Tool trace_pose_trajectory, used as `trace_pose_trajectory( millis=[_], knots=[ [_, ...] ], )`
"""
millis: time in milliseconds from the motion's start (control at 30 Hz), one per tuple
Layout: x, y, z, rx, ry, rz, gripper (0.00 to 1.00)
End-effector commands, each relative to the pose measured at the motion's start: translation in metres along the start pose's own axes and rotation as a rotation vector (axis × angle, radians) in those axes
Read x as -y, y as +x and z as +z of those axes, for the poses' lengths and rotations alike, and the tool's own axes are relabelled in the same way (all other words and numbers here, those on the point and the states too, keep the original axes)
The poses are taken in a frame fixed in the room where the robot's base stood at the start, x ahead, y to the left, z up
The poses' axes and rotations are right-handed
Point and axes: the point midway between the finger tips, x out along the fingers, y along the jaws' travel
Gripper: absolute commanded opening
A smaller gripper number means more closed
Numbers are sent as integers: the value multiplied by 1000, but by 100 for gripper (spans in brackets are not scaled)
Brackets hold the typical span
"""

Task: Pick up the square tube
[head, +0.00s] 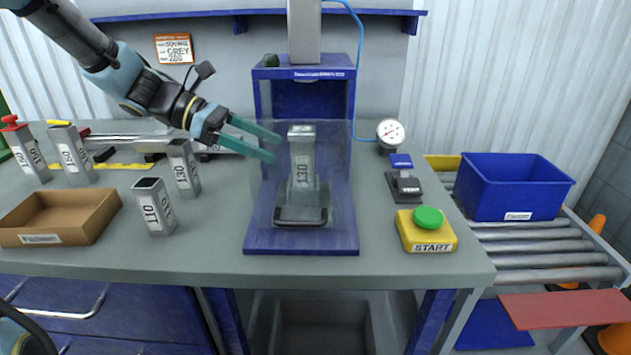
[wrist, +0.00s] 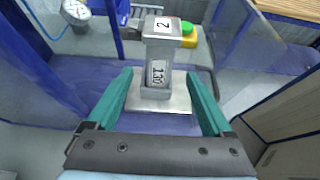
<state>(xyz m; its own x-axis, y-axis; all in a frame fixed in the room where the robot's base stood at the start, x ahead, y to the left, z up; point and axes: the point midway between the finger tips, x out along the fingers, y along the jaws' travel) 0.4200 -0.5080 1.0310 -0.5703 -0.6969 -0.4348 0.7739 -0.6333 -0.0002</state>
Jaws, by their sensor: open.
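A grey square tube (head: 303,160) labelled 130 stands upright on a metal seat (head: 300,215) inside the blue press station, behind a clear guard. In the wrist view the tube (wrist: 157,70) stands on a bright metal plate (wrist: 160,100), with a tag reading 2 near its top. My gripper (head: 270,144) is open, its teal fingers reaching in from the left, just short of the tube. In the wrist view the tube shows between the fingers and ahead of them; no contact shows.
Several other tubes (head: 154,206) stand on the left of the table by an open cardboard box (head: 62,217). A yellow START button (head: 427,231), a dial gauge (head: 391,133) and a blue bin (head: 513,188) on rollers are to the right. The press ram (head: 304,35) hangs above the tube.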

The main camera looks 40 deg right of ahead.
Motion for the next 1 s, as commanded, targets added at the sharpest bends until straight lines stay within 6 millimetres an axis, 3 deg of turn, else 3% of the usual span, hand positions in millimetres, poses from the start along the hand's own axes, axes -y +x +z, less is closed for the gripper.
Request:
trace_pose_trajectory(
  millis=[400, 567, 833, 1000],
  knots=[
    [0, 52, -2, 2, -1, -3, 85],
    [0, 62, -2, 1, 0, -2, 85],
    [-1, 100, -4, 2, -2, -3, 85],
    [-1, 110, -4, 0, 1, -1, 85]
  ],
)
